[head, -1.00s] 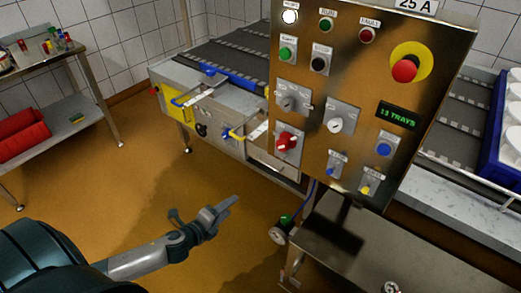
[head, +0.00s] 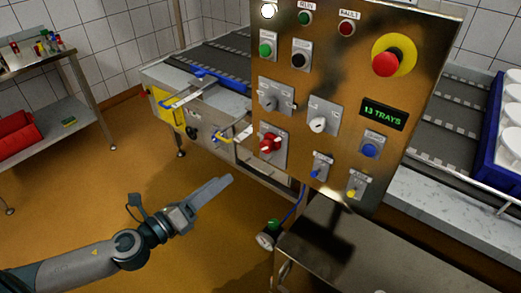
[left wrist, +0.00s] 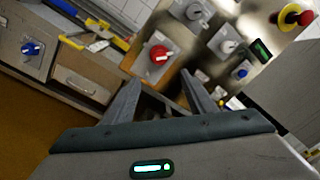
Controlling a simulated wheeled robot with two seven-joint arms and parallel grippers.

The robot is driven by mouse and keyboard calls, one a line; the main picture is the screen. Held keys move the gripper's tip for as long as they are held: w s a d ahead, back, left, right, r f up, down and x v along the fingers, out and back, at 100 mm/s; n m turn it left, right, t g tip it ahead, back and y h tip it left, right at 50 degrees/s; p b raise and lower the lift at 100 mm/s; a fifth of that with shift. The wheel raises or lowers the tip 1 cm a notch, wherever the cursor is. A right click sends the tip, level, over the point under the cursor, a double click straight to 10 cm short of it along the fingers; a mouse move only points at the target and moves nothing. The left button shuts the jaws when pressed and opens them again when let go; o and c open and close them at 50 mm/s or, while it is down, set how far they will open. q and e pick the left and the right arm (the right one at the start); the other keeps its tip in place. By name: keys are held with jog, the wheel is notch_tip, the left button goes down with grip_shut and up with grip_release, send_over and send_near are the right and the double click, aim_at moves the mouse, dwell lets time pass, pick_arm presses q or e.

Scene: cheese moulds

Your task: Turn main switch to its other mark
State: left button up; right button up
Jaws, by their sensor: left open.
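The likely main switch is a red rotary knob (head: 270,143) on a pale square plate, low on the left side of the steel control panel (head: 330,85). It also shows in the left wrist view as the red knob (left wrist: 158,54), beyond and between the fingertips. I cannot read its marks. My left gripper (head: 220,186) is below and left of the knob, in front of the panel and apart from it. In the left wrist view the jaws (left wrist: 160,82) are spread and empty. My right gripper is not in view.
A red emergency button (head: 386,63) is at upper right. A steel cabinet (head: 330,245) stands below the panel. A conveyor (head: 215,60) with blue and yellow handles runs behind.

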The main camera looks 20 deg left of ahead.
pick_arm(q)
jog(key=shift+w, duration=0.1)
jog(key=p, duration=0.2)
send_near(264, 148)
jog(key=p+x, duration=0.3)
jog(key=x, duration=0.6)
jog(key=shift+f, duration=0.1)
jog(key=shift+c, duration=0.6)
jog(key=c, duration=0.9)
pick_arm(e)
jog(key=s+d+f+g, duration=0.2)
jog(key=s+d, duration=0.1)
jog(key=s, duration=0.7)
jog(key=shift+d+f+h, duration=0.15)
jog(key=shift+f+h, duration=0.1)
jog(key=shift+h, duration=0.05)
